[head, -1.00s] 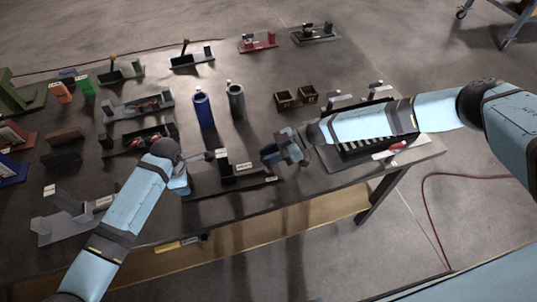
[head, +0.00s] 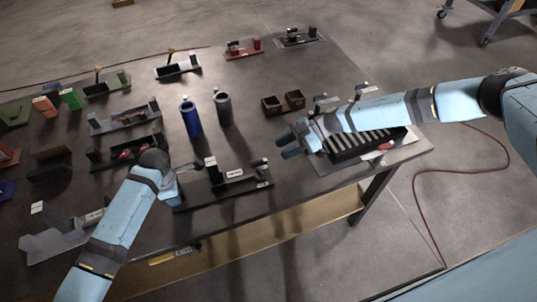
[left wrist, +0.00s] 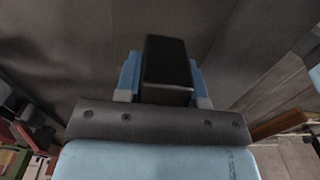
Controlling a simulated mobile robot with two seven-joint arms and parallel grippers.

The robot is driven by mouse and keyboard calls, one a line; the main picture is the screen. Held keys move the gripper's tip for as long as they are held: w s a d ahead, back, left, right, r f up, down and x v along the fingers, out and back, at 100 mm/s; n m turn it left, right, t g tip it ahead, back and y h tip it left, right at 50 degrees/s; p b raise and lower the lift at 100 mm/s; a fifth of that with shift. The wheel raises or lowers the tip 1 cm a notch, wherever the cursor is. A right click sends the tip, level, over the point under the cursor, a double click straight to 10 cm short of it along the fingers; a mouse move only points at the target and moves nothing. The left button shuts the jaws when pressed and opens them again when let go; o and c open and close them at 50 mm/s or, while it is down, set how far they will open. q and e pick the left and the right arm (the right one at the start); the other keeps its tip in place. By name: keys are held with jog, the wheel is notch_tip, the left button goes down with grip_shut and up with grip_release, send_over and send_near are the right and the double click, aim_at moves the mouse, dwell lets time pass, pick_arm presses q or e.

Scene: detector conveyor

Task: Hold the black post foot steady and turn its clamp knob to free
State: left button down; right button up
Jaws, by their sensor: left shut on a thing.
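The black post foot (head: 224,188) is a low black stand near the table's front edge in the head view. It has a white-labelled upright (head: 211,170) at its left end and a knobbed upright (head: 260,168) at its right end. My left gripper (head: 198,168) is at the left upright. In the left wrist view, its blue fingers (left wrist: 164,82) are shut on a black block (left wrist: 167,65), one on each side. My right gripper (head: 302,140) has its blue fingers spread and empty, above and right of the knobbed end, apart from it.
A black slotted rack (head: 362,146) on a grey mat lies under and beside my right forearm. Several other stands fill the table's left side.

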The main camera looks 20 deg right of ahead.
jog(key=shift+v, duration=1.45)
pick_arm(q)
jog(key=c, duration=0.6)
grip_release()
jog(key=shift+c, duration=0.2)
jog(key=shift+r, duration=0.15)
